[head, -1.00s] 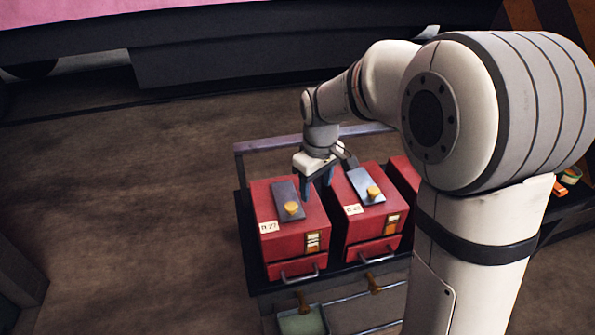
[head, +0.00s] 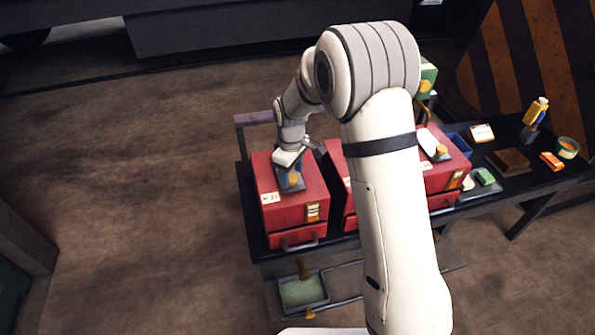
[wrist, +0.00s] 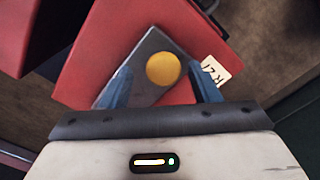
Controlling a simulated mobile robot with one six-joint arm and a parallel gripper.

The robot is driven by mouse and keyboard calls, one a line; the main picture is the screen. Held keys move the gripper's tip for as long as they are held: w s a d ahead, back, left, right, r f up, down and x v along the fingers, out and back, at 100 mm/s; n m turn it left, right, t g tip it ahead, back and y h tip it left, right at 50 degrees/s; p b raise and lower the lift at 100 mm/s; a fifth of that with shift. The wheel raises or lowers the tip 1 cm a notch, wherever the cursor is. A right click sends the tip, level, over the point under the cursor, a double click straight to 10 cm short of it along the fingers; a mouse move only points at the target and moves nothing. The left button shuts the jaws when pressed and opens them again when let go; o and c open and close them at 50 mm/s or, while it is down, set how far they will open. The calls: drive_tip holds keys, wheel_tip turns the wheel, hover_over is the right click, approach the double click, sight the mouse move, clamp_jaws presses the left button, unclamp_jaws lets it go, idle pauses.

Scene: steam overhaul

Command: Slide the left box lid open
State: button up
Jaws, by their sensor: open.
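The left red box (head: 280,216) stands at the left end of the dark bench, with a pale label on its top and a drawer handle at its front. Its grey sliding lid (wrist: 139,57) with a round yellow knob (wrist: 163,70) shows in the wrist view. In the head view the knob (head: 293,179) is just in front of my gripper (head: 290,180). In the wrist view my gripper (wrist: 165,88) is open, its blue fingers on either side of the lid's near end, with the knob between and a little beyond the tips. I cannot tell whether the fingers touch the lid.
A middle red box (head: 338,180) stands close to the right, partly hidden by my arm. A right red box (head: 447,176) has a pale lid. Small items, including an orange block (head: 552,160), lie on the bench's right part. The floor at left is clear.

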drive_tip(key=shift+f, duration=0.15)
drive_tip(key=shift+c, duration=0.5)
clamp_jaws()
